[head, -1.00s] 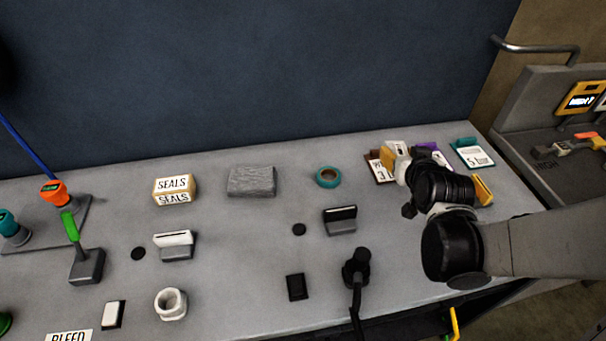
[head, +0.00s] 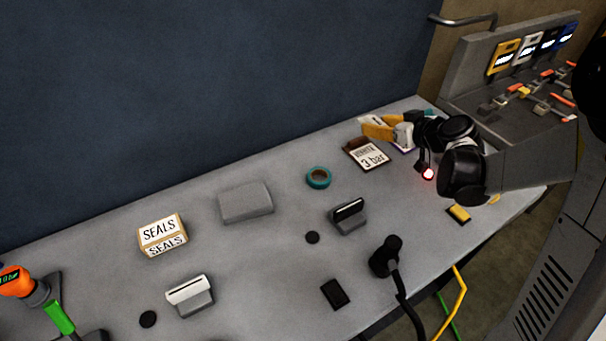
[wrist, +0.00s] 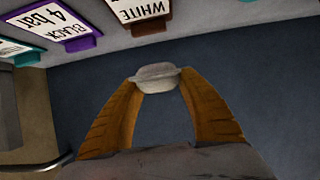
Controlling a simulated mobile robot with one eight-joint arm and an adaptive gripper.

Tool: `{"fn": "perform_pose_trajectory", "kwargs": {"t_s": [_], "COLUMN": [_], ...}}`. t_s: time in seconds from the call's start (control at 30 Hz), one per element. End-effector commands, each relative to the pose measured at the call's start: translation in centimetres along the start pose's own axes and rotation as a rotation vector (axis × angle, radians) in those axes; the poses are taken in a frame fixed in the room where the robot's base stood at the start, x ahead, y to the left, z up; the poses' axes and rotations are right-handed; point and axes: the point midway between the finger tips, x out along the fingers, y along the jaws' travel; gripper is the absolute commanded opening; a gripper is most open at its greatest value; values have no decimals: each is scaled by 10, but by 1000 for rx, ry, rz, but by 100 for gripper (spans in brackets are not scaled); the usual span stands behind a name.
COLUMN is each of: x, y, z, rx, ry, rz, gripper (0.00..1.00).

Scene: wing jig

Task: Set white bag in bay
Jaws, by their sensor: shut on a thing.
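My gripper (head: 367,126) is at the back right of the bench, raised, with its yellow fingers pointing left. In the wrist view its two fingers (wrist: 157,82) are shut on a small pale grey-white thing, which looks like the white bag (wrist: 157,72). Its far side is hidden. In the head view only a white bit shows between the fingers. The WHITE 3 bar clipboard (head: 370,156) lies just below and in front of my gripper; its top also shows in the wrist view (wrist: 140,12). I cannot tell which place is the bay.
A teal tape roll (head: 318,178), grey block (head: 245,203) and SEALS box (head: 162,236) lie on the bench (head: 265,270). A black-handled grey holder (head: 348,216) stands near the middle. A lever console (head: 490,98) with coloured displays is at right. The wall (head: 200,90) rises behind.

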Motion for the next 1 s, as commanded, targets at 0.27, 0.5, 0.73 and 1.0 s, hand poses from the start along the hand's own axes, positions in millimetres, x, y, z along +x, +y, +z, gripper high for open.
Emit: {"fn": "perform_pose_trajectory", "kwargs": {"t_s": [0.27, 0.5, 0.73, 1.0], "x": [45, 82, 93, 110], "y": [-44, -84, -94, -93], "z": [16, 28, 34, 66], "rx": [-8, -6, -3, -3], "ry": [-1, -1, -1, -1], "rz": [-12, -10, -7, -6], "gripper": [14, 14, 14, 14]}}
